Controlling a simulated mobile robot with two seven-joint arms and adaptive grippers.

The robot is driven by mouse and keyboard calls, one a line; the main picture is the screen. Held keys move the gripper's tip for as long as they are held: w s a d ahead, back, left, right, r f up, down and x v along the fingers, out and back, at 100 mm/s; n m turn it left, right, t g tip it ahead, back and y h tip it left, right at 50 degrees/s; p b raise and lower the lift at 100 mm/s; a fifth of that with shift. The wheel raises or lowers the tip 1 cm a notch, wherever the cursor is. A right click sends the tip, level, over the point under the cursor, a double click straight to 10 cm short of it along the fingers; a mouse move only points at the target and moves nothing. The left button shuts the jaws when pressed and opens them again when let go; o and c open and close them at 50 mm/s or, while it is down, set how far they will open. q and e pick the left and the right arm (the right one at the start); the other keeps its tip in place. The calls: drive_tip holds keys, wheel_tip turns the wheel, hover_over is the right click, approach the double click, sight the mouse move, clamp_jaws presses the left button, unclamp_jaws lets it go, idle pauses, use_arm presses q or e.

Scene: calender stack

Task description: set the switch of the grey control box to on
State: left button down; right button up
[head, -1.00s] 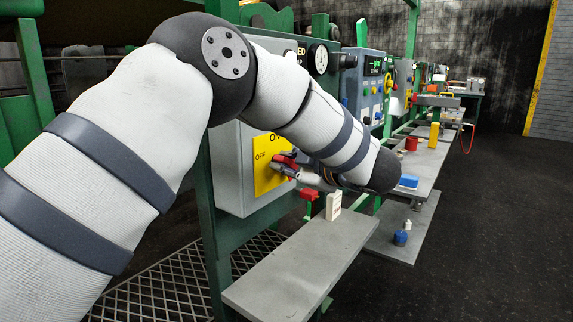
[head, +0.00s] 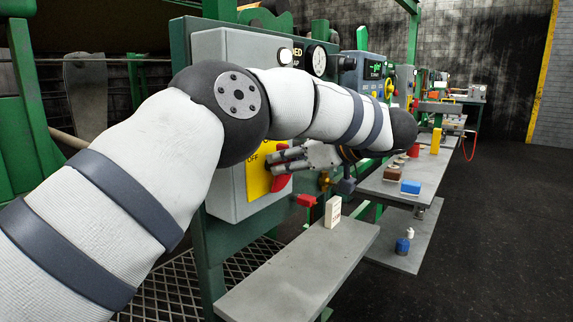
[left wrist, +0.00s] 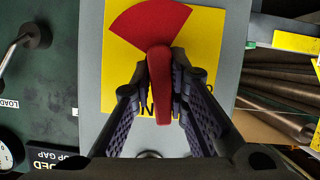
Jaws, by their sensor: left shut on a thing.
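The grey control box (head: 226,199) stands at the left of the bench, partly hidden by my left arm. My left gripper (head: 274,161) comes in from the right side of the plate. In the left wrist view its two dark fingers (left wrist: 160,72) are closed on both sides of the handle. My right gripper is not in view.
A grey shelf (head: 290,275) sits below the box, with a white block (head: 333,211) on its edge and a red part (head: 306,200) nearby. Gauges (head: 318,58) and a blue-grey panel (head: 362,85) stand beyond. The dark floor at right is free.

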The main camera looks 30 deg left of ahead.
use_arm(q)
drive_tip(key=shift+w+f+m, duration=0.1)
drive_tip(key=shift+m, duration=0.3)
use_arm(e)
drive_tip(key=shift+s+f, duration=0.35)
use_arm(q)
drive_tip(key=shift+g, duration=0.3)
drive_tip(key=c, duration=1.5)
unclamp_jaws()
drive_tip(key=shift+c, duration=0.2)
drive_tip(key=v, duration=0.7)
drive_tip(key=shift+d, duration=0.3)
